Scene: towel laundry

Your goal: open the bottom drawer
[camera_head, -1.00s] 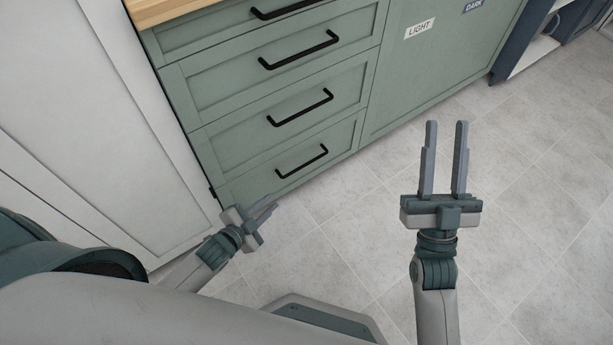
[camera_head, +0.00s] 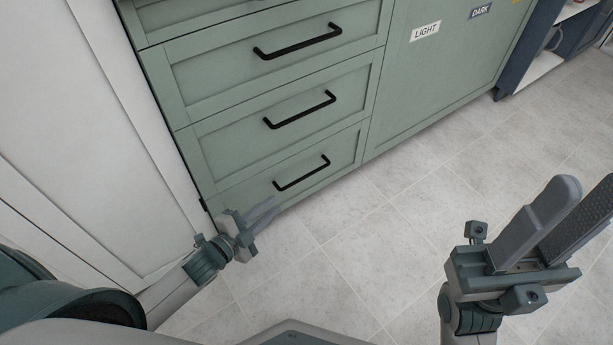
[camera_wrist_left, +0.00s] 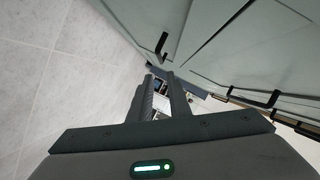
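The bottom drawer (camera_head: 283,166) is the lowest front of the green cabinet in the head view and is shut. Its black bar handle (camera_head: 302,174) slants across the front. My left gripper (camera_head: 274,207) is low in front of the drawer, just below the handle in the picture, open and empty. In the left wrist view its two fingers (camera_wrist_left: 161,80) stand apart, with a black handle (camera_wrist_left: 162,44) beyond their tips; the fingers do not touch it. My right gripper (camera_head: 590,183) is open and empty over the floor at the right.
More shut drawers with black handles (camera_head: 299,110) are above. A green panel (camera_head: 425,85) labelled LIGHT and DARK is to the right. A white door (camera_head: 95,140) stands at left. The tiled floor (camera_head: 400,240) is clear.

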